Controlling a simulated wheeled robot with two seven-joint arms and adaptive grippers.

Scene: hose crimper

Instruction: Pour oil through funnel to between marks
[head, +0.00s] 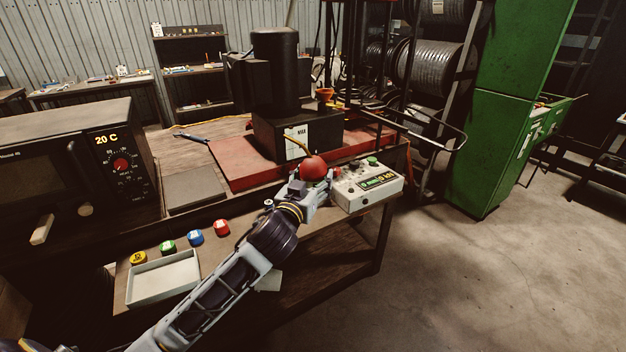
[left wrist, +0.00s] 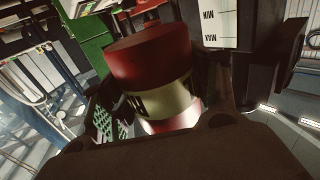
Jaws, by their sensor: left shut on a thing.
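My left gripper (head: 308,186) is shut on a container with a rounded red top (head: 313,167), in front of the black pump unit. The left wrist view shows this container (left wrist: 150,58) close up, with a dark red top and a cream band. An orange funnel (head: 325,94) stands upright on the black tank (head: 268,132), above and behind my gripper. The white level label (head: 298,140) is on the tank's front; in the left wrist view it (left wrist: 216,22) reads MIN and MAX. No oil level can be made out. My right gripper is out of view.
A grey control box (head: 366,188) stands just right of my gripper. The pump rests on a red base (head: 232,162). A white tray (head: 163,278) and several coloured caps lie at the front left, with an oven (head: 75,165) behind. A metal frame rises at the right.

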